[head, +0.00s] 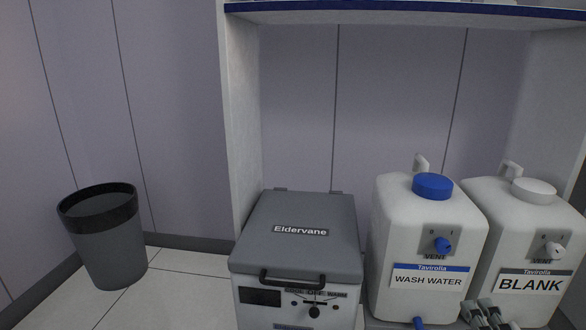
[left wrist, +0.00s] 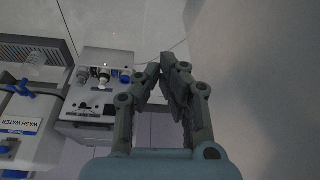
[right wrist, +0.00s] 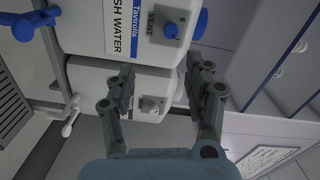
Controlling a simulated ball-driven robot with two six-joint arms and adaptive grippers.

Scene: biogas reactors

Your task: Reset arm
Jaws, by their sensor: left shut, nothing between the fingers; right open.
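My left gripper (left wrist: 165,72) shows in the left wrist view with its fingertips together and nothing between them. A pale, blank surface lies to its right, and a boxy device is to its left. My right gripper (right wrist: 160,72) shows in the right wrist view with its fingers apart and empty. The white BLANK jug (right wrist: 90,85) and its vent appear behind and between these fingers; I cannot tell the gap. In the head view, grey fingers (head: 484,314) at the bottom edge, apparently of my right gripper, are in front of the jugs. The left gripper is not seen there.
The WASH WATER jug (head: 400,240) and the BLANK jug (head: 500,225) stand side by side at right. The grey-lidded Eldervane box (head: 300,255) is left of them, under a shelf (head: 400,12). A dark bin (head: 105,245) stands on open floor at left.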

